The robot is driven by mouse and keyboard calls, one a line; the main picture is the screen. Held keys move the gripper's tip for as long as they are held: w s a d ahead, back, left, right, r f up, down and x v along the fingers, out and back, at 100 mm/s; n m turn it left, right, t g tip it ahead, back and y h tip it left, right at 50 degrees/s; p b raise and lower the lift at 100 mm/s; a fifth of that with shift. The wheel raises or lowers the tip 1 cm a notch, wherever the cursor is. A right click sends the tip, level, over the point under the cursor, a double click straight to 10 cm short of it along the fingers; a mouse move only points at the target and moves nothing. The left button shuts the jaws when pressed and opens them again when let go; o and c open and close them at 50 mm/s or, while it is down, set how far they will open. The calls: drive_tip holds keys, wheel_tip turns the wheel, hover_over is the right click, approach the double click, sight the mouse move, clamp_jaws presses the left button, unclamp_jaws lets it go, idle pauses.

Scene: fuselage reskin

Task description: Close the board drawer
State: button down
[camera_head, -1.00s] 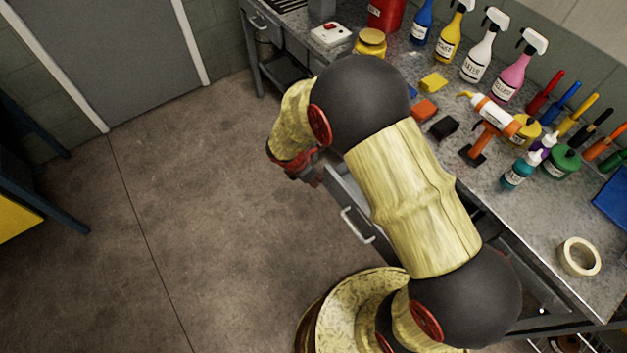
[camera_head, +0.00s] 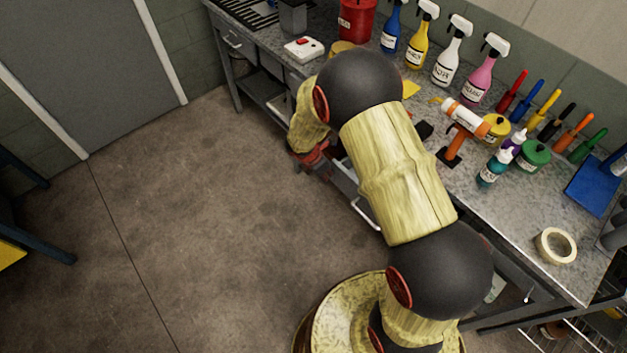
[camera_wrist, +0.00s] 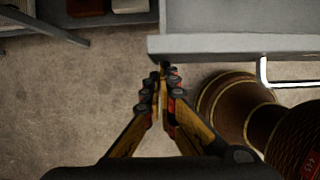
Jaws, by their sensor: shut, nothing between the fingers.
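The board drawer (camera_head: 348,179) is a grey drawer under the workbench, standing partly out. Its bar handle (camera_head: 366,213) faces the open floor. My arm hides much of it in the head view. In the wrist view the drawer's pale front edge (camera_wrist: 230,44) runs across the upper part, with the handle (camera_wrist: 264,72) at the right. My gripper (camera_wrist: 164,70) is shut and empty, its fingertips at the front edge, left of the handle. I cannot tell whether they touch. The gripper (camera_head: 316,160) is partly hidden by my arm in the head view.
Another drawer (camera_head: 236,43) is at the bench's far left. The floor (camera_head: 200,230) in front is clear.

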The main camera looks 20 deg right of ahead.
drive_tip(key=w+d+p, duration=0.2)
drive_tip(key=w+d, duration=0.1)
drive_tip(key=d, duration=0.5)
drive_tip(key=w+d+p, duration=0.2)
drive_tip(key=w+d, duration=0.1)
drive_tip(key=d, duration=0.5)
drive_tip(key=shift+p, duration=0.3)
drive_tip(key=shift+a, duration=0.1)
